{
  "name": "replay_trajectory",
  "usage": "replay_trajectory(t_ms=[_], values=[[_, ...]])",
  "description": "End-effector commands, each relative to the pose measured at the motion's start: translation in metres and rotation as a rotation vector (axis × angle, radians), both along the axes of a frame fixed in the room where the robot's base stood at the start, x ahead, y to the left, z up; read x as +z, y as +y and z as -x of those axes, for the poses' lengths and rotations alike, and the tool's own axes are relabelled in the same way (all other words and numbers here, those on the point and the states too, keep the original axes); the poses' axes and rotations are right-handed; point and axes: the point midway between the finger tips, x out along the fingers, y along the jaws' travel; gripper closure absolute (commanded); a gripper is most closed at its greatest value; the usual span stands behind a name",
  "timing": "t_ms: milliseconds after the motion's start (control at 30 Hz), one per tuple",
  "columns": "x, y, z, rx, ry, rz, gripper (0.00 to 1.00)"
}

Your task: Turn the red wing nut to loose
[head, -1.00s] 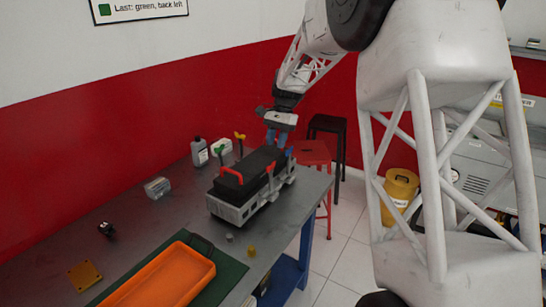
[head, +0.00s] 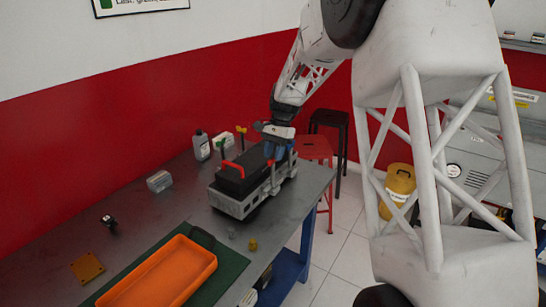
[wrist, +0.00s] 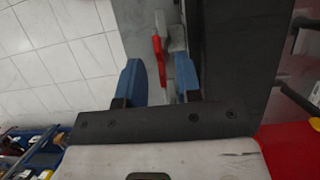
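The engine trainer (head: 238,208), a grey base with a black cover, stands on the bench with a red handle (head: 232,165) on top. My gripper (head: 278,150) is over its far right end, fingers pointing down. In the wrist view a red piece (wrist: 158,50), which looks like the red wing nut, lies lengthwise beside the dark cover. It reaches into the gap between my two blue fingertips (wrist: 159,82). The fingers are apart, with a gap visible on the left side of the red piece; contact on the right cannot be told.
Yellow (head: 241,131) and green (head: 221,144) knobs stand up behind the trainer. A grey bottle (head: 201,145), a metal block (head: 159,181) and an orange tray (head: 165,274) are on the bench. Red (head: 316,148) and black stools stand beyond the bench's right end.

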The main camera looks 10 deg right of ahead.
Motion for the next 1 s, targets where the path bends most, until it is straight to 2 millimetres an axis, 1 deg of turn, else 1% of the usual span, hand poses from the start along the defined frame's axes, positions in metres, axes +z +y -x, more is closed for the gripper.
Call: replay_trajectory(t_ms=[100,200,500,567,700,733,1000], values=[[-0.008,0.002,0.002,0.000,0.000,0.000,0.68],[-0.012,0.003,0.004,0.000,0.000,0.000,0.68],[-0.013,0.004,0.004,0.000,0.000,0.000,0.68],[-0.013,0.004,0.004,0.000,0.000,0.000,0.76],[-0.013,0.004,0.004,0.000,0.000,0.000,0.97],[-0.013,0.004,0.004,0.000,0.000,0.000,1.00],[-0.014,0.004,0.004,-0.007,0.001,0.000,1.00]])
